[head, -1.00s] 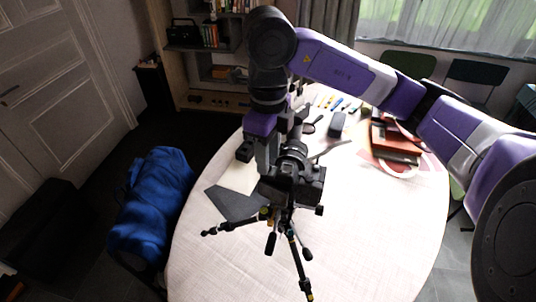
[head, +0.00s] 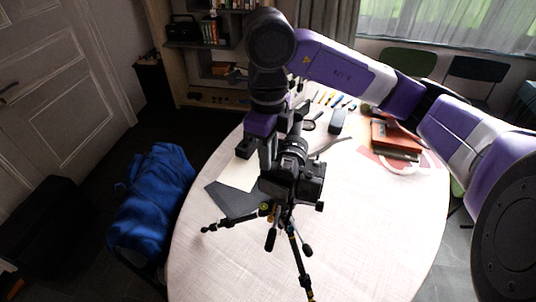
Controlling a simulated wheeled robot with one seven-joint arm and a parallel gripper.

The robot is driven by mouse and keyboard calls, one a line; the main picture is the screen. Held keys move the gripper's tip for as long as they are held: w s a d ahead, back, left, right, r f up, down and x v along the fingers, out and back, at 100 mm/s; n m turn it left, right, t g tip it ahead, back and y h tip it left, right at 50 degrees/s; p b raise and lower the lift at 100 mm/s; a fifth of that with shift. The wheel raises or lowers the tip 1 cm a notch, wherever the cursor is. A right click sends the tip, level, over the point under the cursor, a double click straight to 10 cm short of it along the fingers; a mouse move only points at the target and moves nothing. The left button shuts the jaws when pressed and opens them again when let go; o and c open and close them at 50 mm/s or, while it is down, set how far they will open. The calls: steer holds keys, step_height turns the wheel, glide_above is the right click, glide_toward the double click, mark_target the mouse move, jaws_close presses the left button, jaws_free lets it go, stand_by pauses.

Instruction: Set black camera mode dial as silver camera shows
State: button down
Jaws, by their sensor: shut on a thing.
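The black camera (head: 308,184) stands on a small black tripod (head: 291,233) on the round table, its lens (head: 293,147) toward the far side. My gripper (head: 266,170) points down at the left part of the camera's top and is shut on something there. The spot fits the mode dial, but the fingers and the camera body hide the dial and its setting. I cannot make out a silver camera in this view.
The table (head: 370,245) is clear at the front right. A dark sheet (head: 231,201) and a pale sheet (head: 240,174) lie left of the tripod.

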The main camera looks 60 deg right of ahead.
steer(key=shift+f+n+b, duration=0.2)
steer(key=shift+n+b, duration=0.5)
steer(key=shift+b, duration=0.85)
steer(key=shift+f+n+b, duration=0.2)
steer(key=shift+n+b, duration=0.5)
steer(key=shift+b, duration=0.85)
steer(key=n+b, duration=0.1)
steer(key=b, duration=0.2)
steer(key=shift+r+n, duration=0.1)
steer(key=shift+n, duration=0.3)
steer(key=shift+r+n+b, duration=0.15)
steer(key=shift+n+b, duration=0.45)
steer(key=shift+b, duration=0.2)
steer(key=shift+r, duration=0.15)
steer(key=c, duration=1.3)
jaws_free()
steer(key=shift+c, duration=0.2)
steer(key=shift+r, duration=0.1)
